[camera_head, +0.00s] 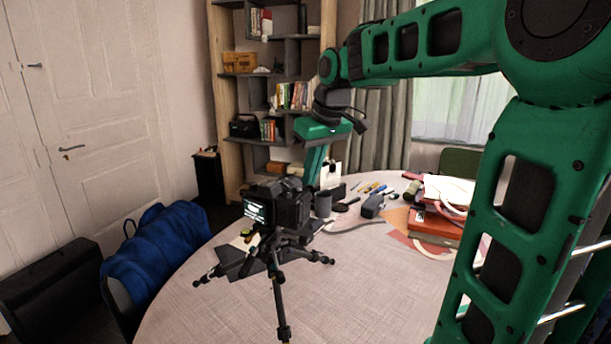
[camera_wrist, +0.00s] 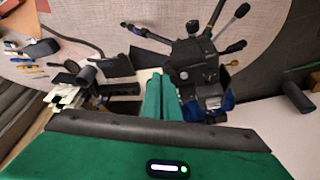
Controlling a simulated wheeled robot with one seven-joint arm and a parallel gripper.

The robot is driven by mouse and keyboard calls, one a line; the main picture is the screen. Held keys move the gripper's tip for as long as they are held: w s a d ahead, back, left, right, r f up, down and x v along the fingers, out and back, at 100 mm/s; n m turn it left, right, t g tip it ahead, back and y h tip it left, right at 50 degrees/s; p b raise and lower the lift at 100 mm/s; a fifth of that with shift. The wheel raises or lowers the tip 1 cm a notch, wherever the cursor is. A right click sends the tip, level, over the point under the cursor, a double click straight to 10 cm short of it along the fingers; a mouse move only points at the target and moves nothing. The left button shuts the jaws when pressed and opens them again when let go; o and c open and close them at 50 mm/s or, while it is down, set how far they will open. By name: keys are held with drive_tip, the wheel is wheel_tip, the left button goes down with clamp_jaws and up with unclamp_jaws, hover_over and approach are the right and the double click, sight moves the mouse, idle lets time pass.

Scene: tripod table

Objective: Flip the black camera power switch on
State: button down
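The black camera (camera_head: 291,207) stands upright on a small black tripod (camera_head: 277,262) on the round table (camera_head: 365,285). Its lit rear screen faces left and toward me. My gripper (camera_head: 311,178) points down just behind the camera's right side in the head view. In the wrist view, my two green fingers (camera_wrist: 162,86) lie side by side with no clear gap, and look shut and empty. The camera (camera_wrist: 193,72) is right beside them there. I cannot tell whether they touch it. The power switch is too small or hidden to make out in either view.
A grey cylinder (camera_head: 323,204), pens, a grey device (camera_head: 373,206) and red boxes with books (camera_head: 436,220) lie on the right of the table.

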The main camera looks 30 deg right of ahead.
drive_tip(key=v, duration=0.9)
drive_tip(key=shift+a+r, duration=0.2)
drive_tip(key=shift+r, duration=0.2)
drive_tip(key=shift+s, duration=0.1)
drive_tip(key=s+d+f+m+g, duration=0.2)
drive_tip(key=s+f+m, duration=0.2)
drive_tip(key=s+f, duration=0.9)
drive_tip(key=s+d+f+m+g, duration=0.1)
drive_tip(key=s+f+m, duration=0.3)
drive_tip(key=s+f, duration=0.9)
drive_tip(key=shift+s+d+g, duration=0.4)
drive_tip(key=shift+s+d, duration=0.25)
drive_tip(key=shift+d, duration=0.05)
